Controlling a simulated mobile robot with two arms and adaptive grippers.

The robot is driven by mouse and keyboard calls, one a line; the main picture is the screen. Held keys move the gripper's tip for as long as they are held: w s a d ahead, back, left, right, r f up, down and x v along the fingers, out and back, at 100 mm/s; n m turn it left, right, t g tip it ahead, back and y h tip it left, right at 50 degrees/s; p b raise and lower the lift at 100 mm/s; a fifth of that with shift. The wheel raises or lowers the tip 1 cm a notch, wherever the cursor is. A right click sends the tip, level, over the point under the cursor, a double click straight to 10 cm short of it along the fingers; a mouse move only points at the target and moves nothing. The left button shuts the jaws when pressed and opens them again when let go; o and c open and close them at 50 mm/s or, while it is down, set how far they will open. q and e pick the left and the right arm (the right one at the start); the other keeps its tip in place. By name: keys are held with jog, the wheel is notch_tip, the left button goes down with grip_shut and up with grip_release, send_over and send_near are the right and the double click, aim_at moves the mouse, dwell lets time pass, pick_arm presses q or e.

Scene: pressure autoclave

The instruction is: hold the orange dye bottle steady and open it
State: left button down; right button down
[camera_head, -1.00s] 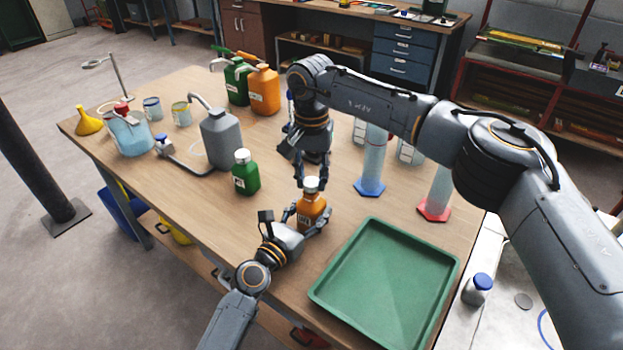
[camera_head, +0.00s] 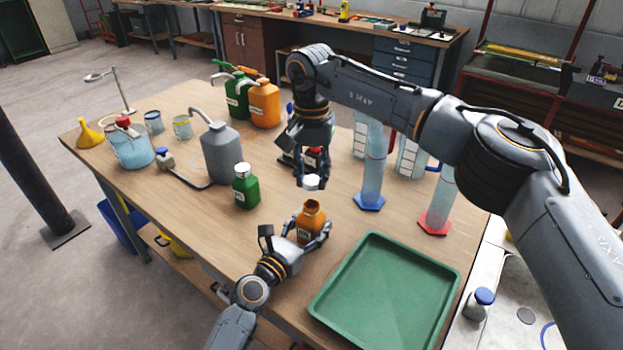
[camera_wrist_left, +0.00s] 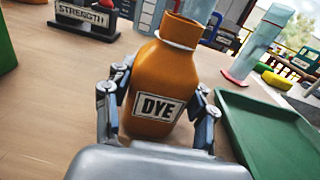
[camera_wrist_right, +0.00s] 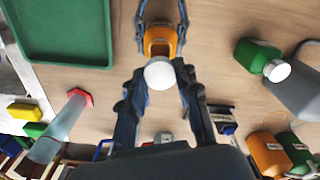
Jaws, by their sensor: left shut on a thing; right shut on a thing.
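The orange dye bottle (camera_head: 311,220) stands upright on the wooden table, its neck open and uncapped. It fills the middle of the left wrist view (camera_wrist_left: 160,88) with its DYE label facing me. My left gripper (camera_head: 308,238) is shut around the bottle's body, one finger on each side. My right gripper (camera_head: 313,180) points down above the bottle, shut on the white cap (camera_head: 312,183). The cap hangs clear of the bottle's neck. In the right wrist view the cap (camera_wrist_right: 160,73) sits between the fingertips, with the open bottle (camera_wrist_right: 160,40) beyond it.
A green tray (camera_head: 330,290) lies right of the bottle. A green bottle (camera_head: 245,188) and a grey wash bottle (camera_head: 221,155) stand to the left. Cylinders with a blue base (camera_head: 369,202) and a red base (camera_head: 434,222) stand behind right.

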pick_arm(q)
jog(key=shift+c, duration=1.9)
grip_release()
